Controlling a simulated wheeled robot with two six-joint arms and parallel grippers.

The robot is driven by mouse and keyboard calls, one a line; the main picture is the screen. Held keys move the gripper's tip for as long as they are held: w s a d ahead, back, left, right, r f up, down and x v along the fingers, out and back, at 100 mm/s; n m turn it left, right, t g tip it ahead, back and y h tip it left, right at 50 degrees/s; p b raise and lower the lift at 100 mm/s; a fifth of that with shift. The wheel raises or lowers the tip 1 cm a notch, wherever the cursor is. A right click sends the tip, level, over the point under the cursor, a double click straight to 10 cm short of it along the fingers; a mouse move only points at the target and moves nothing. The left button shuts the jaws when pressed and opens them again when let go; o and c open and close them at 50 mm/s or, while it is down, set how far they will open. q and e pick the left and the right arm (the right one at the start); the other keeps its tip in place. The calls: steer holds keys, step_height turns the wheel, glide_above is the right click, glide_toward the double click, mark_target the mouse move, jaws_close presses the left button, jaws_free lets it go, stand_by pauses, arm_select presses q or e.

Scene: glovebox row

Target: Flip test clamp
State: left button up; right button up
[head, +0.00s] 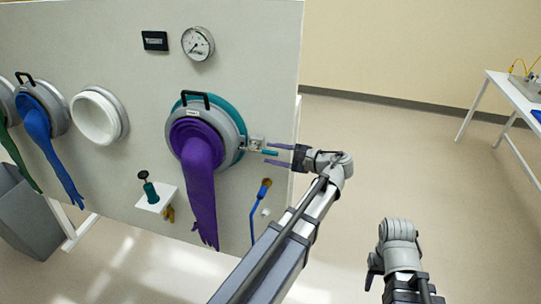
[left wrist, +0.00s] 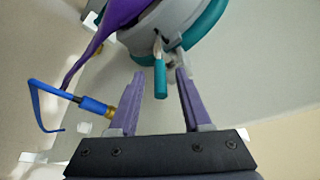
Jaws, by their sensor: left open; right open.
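The test clamp (head: 256,144) is a small metal clamp with a teal handle (head: 270,153), fixed at the right side of the purple glove's port.
The purple glove (head: 201,190) hangs from its grey and teal port (head: 242,135). A blue hose with a brass fitting (head: 265,188) is below the clamp. A green-knobbed valve (head: 149,188) sits on a white bracket at left.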

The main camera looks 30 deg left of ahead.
arm_select(q)
steer(key=shift+a+f, duration=0.15)
steer(key=shift+a, duration=0.45)
jaws_close()
stand_by(1.1)
